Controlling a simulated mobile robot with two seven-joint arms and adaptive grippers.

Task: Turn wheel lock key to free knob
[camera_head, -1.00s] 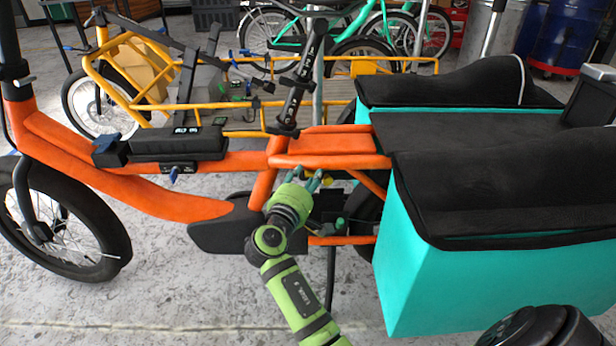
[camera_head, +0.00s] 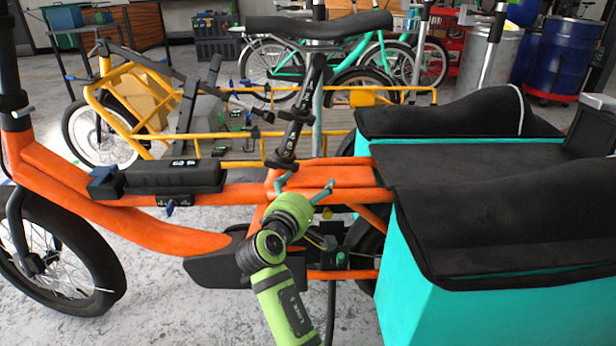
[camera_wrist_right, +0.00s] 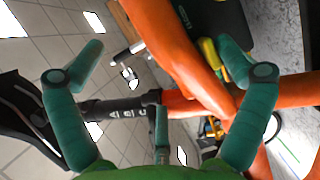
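My right gripper (camera_head: 306,185) is open and empty in front of the orange bike frame (camera_head: 335,170), just below the seat post. The right wrist view shows its two green fingers (camera_wrist_right: 160,60) spread wide, with the orange tubes beyond and between them. A small yellow part (camera_head: 327,214) shows below the frame near the rear wheel; I cannot tell if it is the wheel lock key. Yellow parts also show in the wrist view beside the right-hand finger (camera_wrist_right: 208,50). The lock knob cannot be made out. My left gripper is out of view.
A turquoise cargo box (camera_head: 430,285) with black covers stands close on the right. A black battery (camera_head: 172,177) with a blue key (camera_head: 170,208) below it sits on the frame at left. The black saddle (camera_head: 318,25) is above. A yellow cargo bike (camera_head: 390,95) stands behind.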

